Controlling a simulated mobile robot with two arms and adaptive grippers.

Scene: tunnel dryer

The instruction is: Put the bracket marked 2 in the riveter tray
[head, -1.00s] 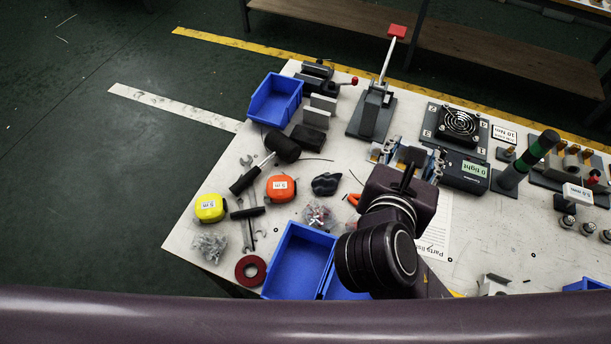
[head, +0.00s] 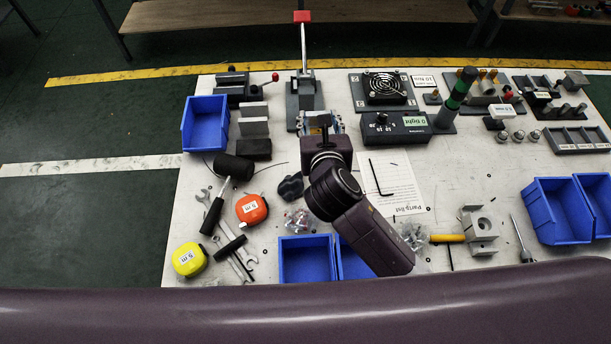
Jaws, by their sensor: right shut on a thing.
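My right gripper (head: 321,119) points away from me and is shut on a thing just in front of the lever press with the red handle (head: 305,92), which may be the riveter. My own wrist hides most of what it holds, so I cannot read a mark on it or tell its shape. I cannot tell whether the held thing touches the press base. A grey metal part with a round hole (head: 482,228) lies at the front right of the table; no number on it is readable. No riveter tray can be told for sure. My left gripper is out of view.
A blue bin (head: 205,124) stands at the left, more blue bins (head: 307,260) at the front and right. A mallet (head: 230,168), tape measures (head: 251,208) and spanners lie at left. A dark tester (head: 395,128) and a fan unit (head: 384,88) stand right of my gripper.

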